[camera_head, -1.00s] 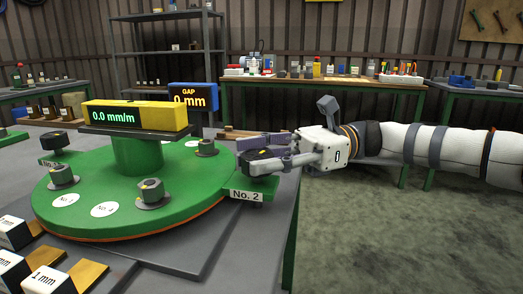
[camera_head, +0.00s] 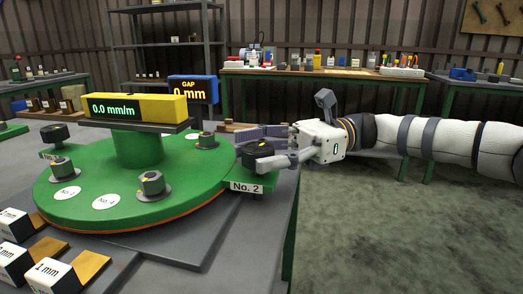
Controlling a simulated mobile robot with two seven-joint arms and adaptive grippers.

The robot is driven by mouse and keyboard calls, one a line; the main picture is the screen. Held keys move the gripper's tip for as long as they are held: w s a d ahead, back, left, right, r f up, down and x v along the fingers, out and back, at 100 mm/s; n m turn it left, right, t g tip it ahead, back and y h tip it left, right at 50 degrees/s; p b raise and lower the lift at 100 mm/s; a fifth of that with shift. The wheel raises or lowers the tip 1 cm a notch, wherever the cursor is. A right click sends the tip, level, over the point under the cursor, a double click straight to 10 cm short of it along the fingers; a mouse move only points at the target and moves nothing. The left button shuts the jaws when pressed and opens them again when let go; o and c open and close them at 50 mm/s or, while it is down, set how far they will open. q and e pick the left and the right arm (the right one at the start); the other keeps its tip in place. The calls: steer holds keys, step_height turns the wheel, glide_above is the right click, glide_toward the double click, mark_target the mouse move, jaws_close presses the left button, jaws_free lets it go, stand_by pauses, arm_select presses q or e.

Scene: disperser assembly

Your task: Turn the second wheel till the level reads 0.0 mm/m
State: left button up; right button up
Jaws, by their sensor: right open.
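The yellow level (camera_head: 150,107) sits on top of the green round disperser (camera_head: 135,200). Its display reads 0.0 mm/m. The second wheel (camera_head: 252,154), a dark knob, stands on a green bracket at the disperser's right side, above the label No. 2 (camera_head: 247,187). My right gripper (camera_head: 258,149) comes in from the right and is open, one finger behind the wheel and one in front. I cannot tell whether either finger touches it. My left gripper is not in view.
A blue gap display (camera_head: 193,91) reading 0 mm stands behind the level. Another dark wheel (camera_head: 54,133) is at the far left of the disperser. Blocks marked 1 mm (camera_head: 57,272) lie at the front left. Open floor lies right of the table.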

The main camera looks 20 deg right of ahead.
steer(key=w+d, duration=0.1)
steer(key=d, duration=1.1)
